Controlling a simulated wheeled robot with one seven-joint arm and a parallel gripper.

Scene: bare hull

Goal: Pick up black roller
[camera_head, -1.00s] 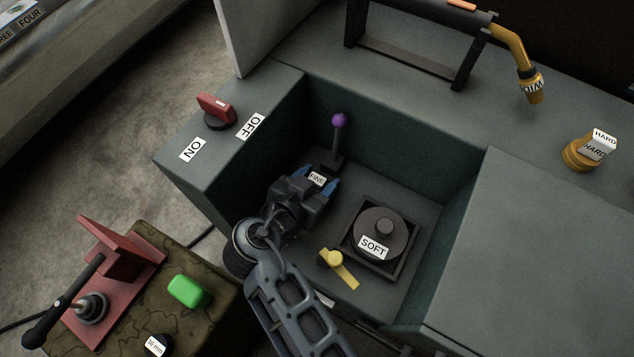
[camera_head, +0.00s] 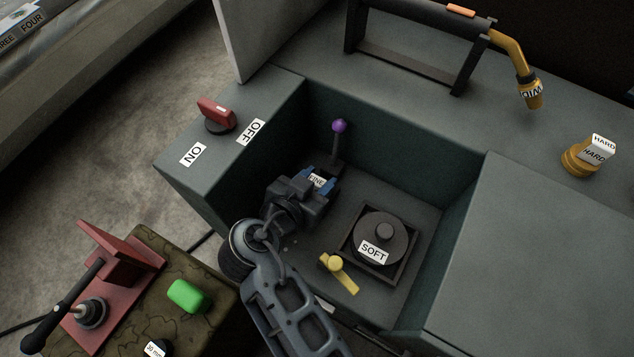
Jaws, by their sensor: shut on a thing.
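My gripper (camera_head: 319,181) is inside the recessed bay of the grey-green hull, near its left wall. Its blue-tipped fingers are shut on a dark piece with a white FINE label (camera_head: 317,180). Most of this piece is hidden by the fingers and hand, so I cannot tell its full shape or whether it touches the floor. A round black disc labelled SOFT (camera_head: 385,238), with a knob on top, sits in a square dark tray (camera_head: 352,246) to the right of my gripper.
A purple-knobbed lever (camera_head: 338,127) stands just behind my gripper. A yellow lever (camera_head: 340,273) lies in front of the tray. The bay's walls (camera_head: 400,150) surround the hand. A red switch (camera_head: 217,112) is on the left ledge, and a green block (camera_head: 188,296) is at lower left.

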